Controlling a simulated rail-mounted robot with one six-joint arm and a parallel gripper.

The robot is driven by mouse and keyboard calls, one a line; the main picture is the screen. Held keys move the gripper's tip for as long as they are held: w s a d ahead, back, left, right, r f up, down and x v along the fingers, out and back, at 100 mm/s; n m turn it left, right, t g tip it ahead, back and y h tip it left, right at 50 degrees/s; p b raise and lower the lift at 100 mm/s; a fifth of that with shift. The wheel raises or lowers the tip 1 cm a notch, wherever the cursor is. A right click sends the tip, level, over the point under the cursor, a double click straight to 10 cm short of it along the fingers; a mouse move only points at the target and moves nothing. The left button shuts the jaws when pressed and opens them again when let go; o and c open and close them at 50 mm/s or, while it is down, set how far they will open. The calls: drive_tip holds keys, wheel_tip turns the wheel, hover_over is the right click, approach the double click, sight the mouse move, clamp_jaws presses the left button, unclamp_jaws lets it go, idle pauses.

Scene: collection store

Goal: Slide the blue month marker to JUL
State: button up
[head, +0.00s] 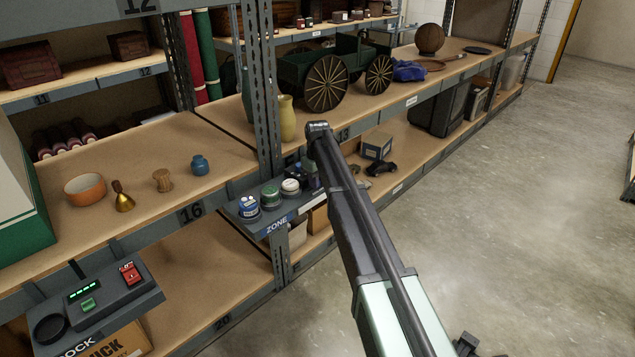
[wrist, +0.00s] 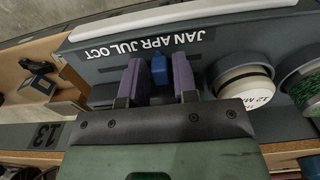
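In the wrist view, the small blue month marker (wrist: 159,69) stands on a dark unit below a row of white month lettering (wrist: 140,43), JAN APR JUL OCT, which appears upside down. The marker is below the middle of the row, seemingly nearest APR; its exact setting is hard to tell. My gripper (wrist: 158,80) has its two purple fingers on either side of the marker, with a visible gap to each, so it is open around it.
Beside the marker is a white-capped jar (wrist: 245,85), with a green-topped jar beyond it. In the head view, several jars stand on the ZONE ledge (head: 292,213). A shelf upright (head: 268,120) rises close to my arm.

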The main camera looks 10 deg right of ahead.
clamp_jaws()
drive_tip(key=shift+w+d, duration=0.45)
drive_tip(key=shift+d, duration=0.2)
drive_tip(key=shift+w+d, duration=0.45)
drive_tip(key=shift+d, duration=0.15)
drive_tip(key=shift+o, duration=1.7)
unclamp_jaws()
wheel_tip(320, 180, up, 11)
drive_tip(key=p, duration=1)
drive_tip(key=shift+p, duration=0.4)
